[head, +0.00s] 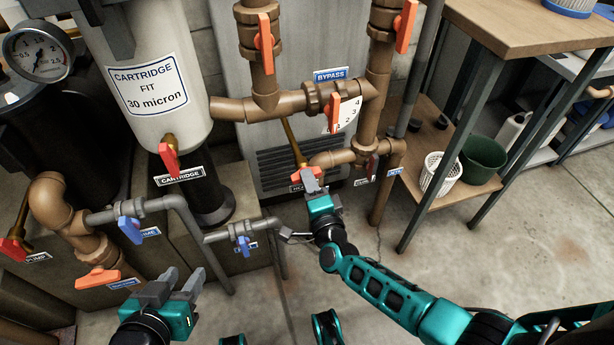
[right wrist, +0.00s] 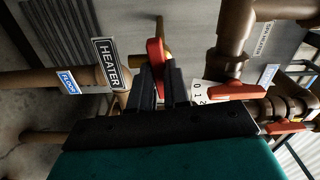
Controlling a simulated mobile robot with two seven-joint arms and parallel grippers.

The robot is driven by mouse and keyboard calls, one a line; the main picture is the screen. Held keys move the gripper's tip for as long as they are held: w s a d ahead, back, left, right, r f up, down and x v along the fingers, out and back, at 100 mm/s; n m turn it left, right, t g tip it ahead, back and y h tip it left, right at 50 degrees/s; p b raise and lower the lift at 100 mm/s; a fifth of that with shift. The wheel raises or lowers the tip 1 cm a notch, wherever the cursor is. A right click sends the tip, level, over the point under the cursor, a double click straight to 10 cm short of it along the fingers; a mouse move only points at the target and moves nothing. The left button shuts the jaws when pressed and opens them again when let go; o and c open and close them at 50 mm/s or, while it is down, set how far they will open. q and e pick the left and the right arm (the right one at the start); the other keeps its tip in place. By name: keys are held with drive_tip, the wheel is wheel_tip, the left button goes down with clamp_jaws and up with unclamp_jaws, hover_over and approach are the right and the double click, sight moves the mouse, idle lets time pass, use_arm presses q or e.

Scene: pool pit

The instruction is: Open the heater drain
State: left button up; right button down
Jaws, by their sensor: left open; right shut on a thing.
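The heater drain valve has a red-orange handle (head: 304,173) low in front of the grey heater body, at the end of a thin brass pipe. In the right wrist view the handle (right wrist: 155,55) stands between my fingers, beside a black HEATER label (right wrist: 108,64). My right gripper (head: 313,183) is shut on this handle; its fingers hide part of it and of the label in the head view. In the right wrist view the gripper (right wrist: 161,82) points at the valve. My left gripper (head: 178,283) is open and empty at the lower left, away from the valve.
Brown pipes with a BYPASS label (head: 331,75) and several orange handles run above the valve. A white cartridge filter (head: 150,65) and blue-handled grey pipes (head: 185,203) stand to the left. A wooden-topped bench (head: 530,28) is at right; open concrete floor lies before it.

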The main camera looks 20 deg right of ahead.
drive_tip(key=n+p, duration=0.3)
drive_tip(key=n, duration=1.4)
drive_tip(key=shift+p, duration=0.35)
drive_tip(key=c, duration=1)
unclamp_jaws()
drive_tip(key=shift+s, duration=0.1)
